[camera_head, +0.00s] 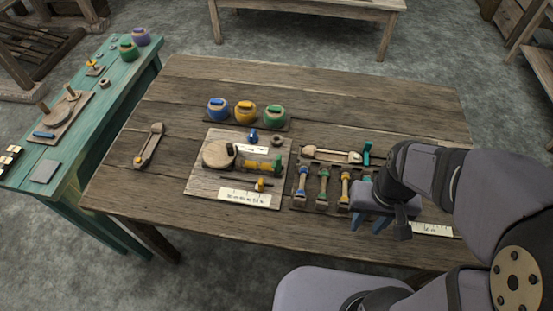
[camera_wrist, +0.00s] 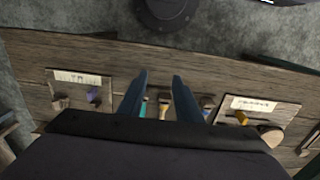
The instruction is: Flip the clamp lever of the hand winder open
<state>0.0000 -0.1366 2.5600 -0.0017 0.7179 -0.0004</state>
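A board (camera_head: 207,187) carries a round wooden disc (camera_head: 218,154), a yellow-and-green cylinder (camera_head: 258,166) and a small yellow lever-like part (camera_head: 262,185); it looks like the hand winder. I cannot tell for sure which part is the clamp lever or how it stands. In the wrist view this board's label (camera_wrist: 252,104), disc (camera_wrist: 271,135) and a yellow part (camera_wrist: 241,117) show at the right. My gripper (camera_head: 380,224) is to the right of this board, above the table's front right. In the wrist view my gripper (camera_wrist: 160,76) has its fingers apart with nothing held.
Bobbins, blue (camera_head: 302,184), green (camera_head: 323,186) and yellow (camera_head: 345,187), lie in a rack left of my gripper. Three coloured pots (camera_head: 246,112) stand behind. Another board with a purple part (camera_wrist: 94,95) is mostly hidden by my arm. The table's left front is clear.

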